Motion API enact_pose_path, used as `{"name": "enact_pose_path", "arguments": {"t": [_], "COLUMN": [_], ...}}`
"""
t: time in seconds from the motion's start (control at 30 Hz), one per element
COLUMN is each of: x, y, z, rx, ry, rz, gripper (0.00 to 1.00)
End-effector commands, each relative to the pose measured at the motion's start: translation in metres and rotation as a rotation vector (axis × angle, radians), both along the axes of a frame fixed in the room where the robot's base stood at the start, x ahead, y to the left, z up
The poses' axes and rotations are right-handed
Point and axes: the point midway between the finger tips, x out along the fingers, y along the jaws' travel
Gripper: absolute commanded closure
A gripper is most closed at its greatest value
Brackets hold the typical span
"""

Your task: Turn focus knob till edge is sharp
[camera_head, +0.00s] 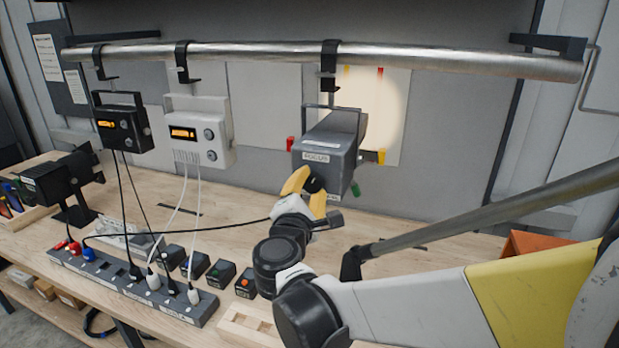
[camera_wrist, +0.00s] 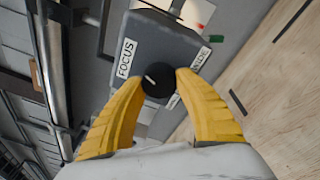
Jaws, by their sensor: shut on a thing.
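A grey lamp housing (camera_head: 332,146) labelled FOCUS hangs from the metal rail in the head view. It also fills the upper middle of the wrist view (camera_wrist: 150,45). Its round black focus knob (camera_wrist: 158,80) has a white pointer line. My gripper (camera_head: 304,183) has yellow fingers, shut on the knob from both sides in the wrist view (camera_wrist: 160,83). A round patch of light (camera_head: 385,110) falls on the pale panel behind the lamp. In the head view the lamp hides part of the patch, and its visible right edge looks soft.
A black box (camera_head: 123,124) and a white box (camera_head: 198,135) with orange displays hang left of the lamp, with cables down to a power strip (camera_head: 135,285). Another dark lamp (camera_head: 62,180) stands at the left. Bare wooden bench (camera_head: 420,250) shows right of my gripper.

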Motion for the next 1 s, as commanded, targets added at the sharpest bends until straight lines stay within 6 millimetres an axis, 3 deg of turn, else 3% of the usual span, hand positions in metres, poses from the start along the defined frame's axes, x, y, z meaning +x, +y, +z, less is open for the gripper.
{"name": "enact_pose_path", "arguments": {"t": [0.3, 0.6, 0.63, 0.7, 1.0], "x": [0.0009, 0.0009, 0.0009, 0.0008, 0.0000], "y": [0.0005, 0.0006, 0.0006, 0.0007, 0.0010], "z": [0.0004, 0.0015, 0.0015, 0.0015, 0.0011], "rx": [0.261, 0.279, 0.279, 0.279, 0.278], "ry": [-0.097, -0.104, -0.104, -0.103, -0.103], "rz": [0.000, -0.001, -0.001, 0.000, 0.000], "gripper": [0.91, 0.91, 0.57, 0.37, 0.37]}}
